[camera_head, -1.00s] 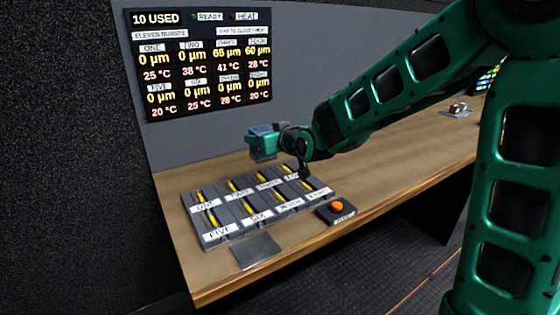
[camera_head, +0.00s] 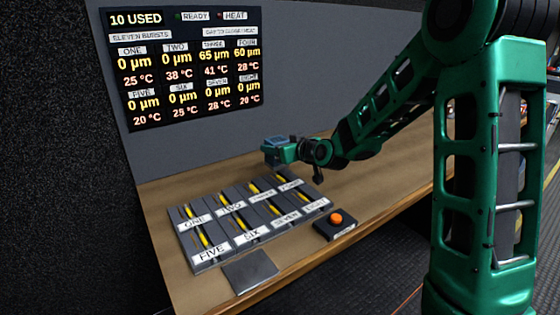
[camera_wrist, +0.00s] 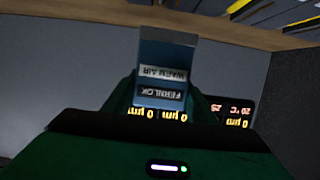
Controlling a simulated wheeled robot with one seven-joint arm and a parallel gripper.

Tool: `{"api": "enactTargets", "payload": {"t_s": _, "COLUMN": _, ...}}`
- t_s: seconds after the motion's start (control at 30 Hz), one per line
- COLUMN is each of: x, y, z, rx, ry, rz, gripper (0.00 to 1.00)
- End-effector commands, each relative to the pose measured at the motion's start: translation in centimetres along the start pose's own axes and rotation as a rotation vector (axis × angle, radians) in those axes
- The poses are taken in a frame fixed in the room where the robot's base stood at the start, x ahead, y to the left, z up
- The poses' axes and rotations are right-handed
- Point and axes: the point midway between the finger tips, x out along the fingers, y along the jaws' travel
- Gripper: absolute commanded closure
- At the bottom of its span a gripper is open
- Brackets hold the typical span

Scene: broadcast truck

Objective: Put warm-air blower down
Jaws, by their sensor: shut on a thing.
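The warm-air blower (camera_head: 274,143) is a small blue-grey block. In the wrist view the blower (camera_wrist: 168,62) appears upside down with labels "WARM AIR" and "FERNLOK". My gripper (camera_head: 283,151) is shut on it and holds it above the bench (camera_head: 375,180), near the back edge of the fader panel. Its fingers are small in the head view and mostly hidden in the wrist view. A flat grey square plate (camera_head: 250,272) lies at the bench's front left, before the panel, with nothing on it.
The fader panel (camera_head: 228,240) has several labelled slots with yellow strips. A black box with an orange button (camera_head: 336,217) stands right of it. The wall display (camera_head: 187,70) reads "10 USED", with THREE at 65 µm and FOUR at 60 µm.

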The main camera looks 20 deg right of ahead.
Motion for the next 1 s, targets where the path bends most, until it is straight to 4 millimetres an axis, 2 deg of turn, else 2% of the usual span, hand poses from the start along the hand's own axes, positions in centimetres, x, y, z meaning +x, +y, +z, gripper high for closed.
{"api": "enactTargets", "payload": {"t_s": 0.1, "x": 0.3, "y": 1.3, "z": 0.6, "rx": 0.000, "ry": 0.001, "rz": 0.002, "gripper": 0.88}}
{"api": "enactTargets", "payload": {"t_s": 0.2, "x": 0.5, "y": 1.6, "z": 0.8, "rx": 0.001, "ry": 0.002, "rz": 0.000, "gripper": 0.88}}
{"api": "enactTargets", "payload": {"t_s": 0.33, "x": 0.7, "y": 1.8, "z": 1.6, "rx": 0.000, "ry": 0.001, "rz": 0.001, "gripper": 0.88}}
{"api": "enactTargets", "payload": {"t_s": 0.5, "x": 1.4, "y": 1.8, "z": 3.9, "rx": 0.003, "ry": -0.001, "rz": 0.001, "gripper": 0.88}}
{"api": "enactTargets", "payload": {"t_s": 0.6, "x": 1.6, "y": 1.8, "z": 4.6, "rx": 0.001, "ry": 0.001, "rz": 0.002, "gripper": 0.88}}
{"api": "enactTargets", "payload": {"t_s": 0.97, "x": 1.7, "y": 1.8, "z": 4.9, "rx": 0.000, "ry": 0.002, "rz": 0.002, "gripper": 0.88}}
{"api": "enactTargets", "payload": {"t_s": 1.0, "x": 1.7, "y": 1.8, "z": 5.0, "rx": 0.001, "ry": 0.000, "rz": 0.002, "gripper": 0.46}}
